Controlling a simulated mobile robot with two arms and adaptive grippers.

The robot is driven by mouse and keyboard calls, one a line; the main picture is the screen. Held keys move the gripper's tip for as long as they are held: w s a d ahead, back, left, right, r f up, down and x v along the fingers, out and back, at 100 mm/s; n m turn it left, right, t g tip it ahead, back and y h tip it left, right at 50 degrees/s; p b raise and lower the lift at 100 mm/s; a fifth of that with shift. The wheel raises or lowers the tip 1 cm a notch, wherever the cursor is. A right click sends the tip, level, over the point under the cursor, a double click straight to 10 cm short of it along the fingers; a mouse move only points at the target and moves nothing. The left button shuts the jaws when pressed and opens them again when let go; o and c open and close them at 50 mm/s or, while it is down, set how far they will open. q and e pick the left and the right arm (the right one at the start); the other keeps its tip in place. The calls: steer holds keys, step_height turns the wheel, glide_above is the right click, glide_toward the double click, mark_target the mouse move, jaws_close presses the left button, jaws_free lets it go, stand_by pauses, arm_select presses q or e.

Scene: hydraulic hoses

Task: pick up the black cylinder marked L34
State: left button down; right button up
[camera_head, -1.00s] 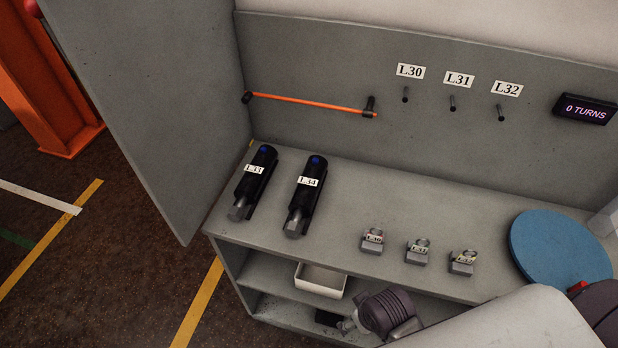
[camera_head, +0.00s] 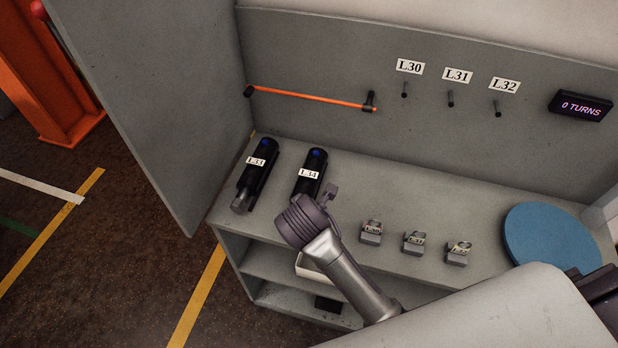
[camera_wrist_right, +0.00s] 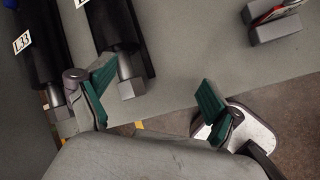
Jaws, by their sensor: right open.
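The black cylinder marked L34 (camera_head: 311,164) lies on the bench top to the right of the L33 cylinder (camera_head: 261,168). Its lower end is hidden behind my right gripper (camera_head: 329,196) in the head view. In the right wrist view, the L34 cylinder (camera_wrist_right: 112,25) enters from the top, and its metal end shows beside the left finger. My right gripper (camera_wrist_right: 155,95) is open and empty, its green-padded fingers apart. The left finger overlaps the cylinder's near-end area; I cannot tell if they touch. My left gripper is not in view.
Several small grey blocks, one here (camera_head: 371,232), stand right of the gripper. A blue disc (camera_head: 550,243) lies farther right. A white tray (camera_head: 309,268) sits on the shelf below, partly hidden by my arm. An orange bar (camera_head: 310,98) runs along the back panel.

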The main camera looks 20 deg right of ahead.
mark_target(306, 177)
steer(key=w+r+n, duration=0.2)
steer(key=w+a+r+n+t+h, duration=0.1)
steer(key=w+r+n, duration=0.1)
steer(key=n, duration=0.1)
steer(key=w+a+r+n+h, duration=0.1)
steer(key=w+r+n, duration=0.1)
steer(key=w, duration=0.1)
steer(key=shift+a+r+t, duration=0.1)
steer(key=shift+a+t, duration=0.05)
steer(key=shift+t, duration=0.25)
steer(key=shift+w+n, duration=0.2)
steer(key=shift+n, duration=0.2)
steer(key=x, duration=0.8)
steer(key=shift+s+p, duration=0.1)
steer(key=shift+p, duration=0.25)
steer(key=shift+s+d+p+x, duration=0.1)
steer(key=shift+s+p+x, duration=0.1)
steer(key=shift+x, duration=1.15)
steer(key=shift+s+d+p+x, duration=0.1)
steer(key=shift+s+p+x, duration=0.1)
steer(key=shift+x, duration=1.15)
jaws_close()
steer(key=shift+w, duration=0.2)
